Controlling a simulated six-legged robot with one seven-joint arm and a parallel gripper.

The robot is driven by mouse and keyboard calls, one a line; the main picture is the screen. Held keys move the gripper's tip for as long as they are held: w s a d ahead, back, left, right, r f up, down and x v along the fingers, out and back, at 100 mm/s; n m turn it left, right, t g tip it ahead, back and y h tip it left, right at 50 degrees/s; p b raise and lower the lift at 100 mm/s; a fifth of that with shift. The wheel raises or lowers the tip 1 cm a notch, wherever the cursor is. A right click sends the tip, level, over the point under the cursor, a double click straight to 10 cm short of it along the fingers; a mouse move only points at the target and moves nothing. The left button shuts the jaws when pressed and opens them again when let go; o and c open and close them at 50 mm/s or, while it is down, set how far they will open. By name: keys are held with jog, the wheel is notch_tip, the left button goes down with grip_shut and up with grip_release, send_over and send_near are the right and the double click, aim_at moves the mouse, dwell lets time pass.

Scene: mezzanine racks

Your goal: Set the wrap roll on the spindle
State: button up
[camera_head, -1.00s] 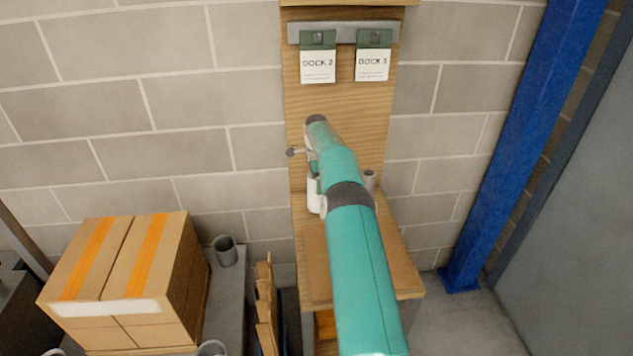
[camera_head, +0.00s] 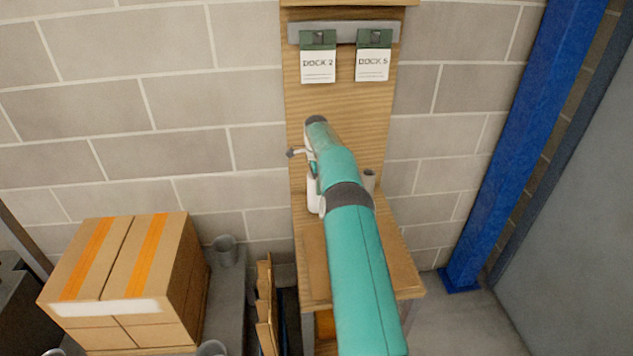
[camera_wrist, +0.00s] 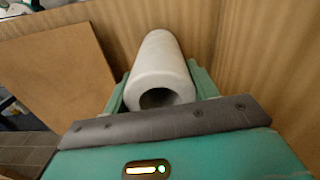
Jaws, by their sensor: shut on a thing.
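The white wrap roll (camera_wrist: 162,65) is a hollow cylinder, its open end facing the wrist camera. My gripper (camera_wrist: 160,88) is shut on it, with a teal finger on either side. In the head view a white piece (camera_head: 313,194), likely the roll, shows beside my teal arm, above the wooden bench. A thin rod with a dark knob (camera_head: 291,153) shows at the left edge of the wooden back board. I cannot tell which of these is the spindle. My arm hides much of the area.
The wooden bench (camera_head: 402,272) meets the back board (camera_head: 345,98), which carries two hanging dock tags (camera_head: 318,66). At left are a taped carton (camera_head: 125,270) and a grey cup (camera_head: 224,250). A blue post (camera_head: 520,140) stands at right.

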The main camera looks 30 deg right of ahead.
jog(key=shift+f, duration=0.45)
jog(key=o, duration=1)
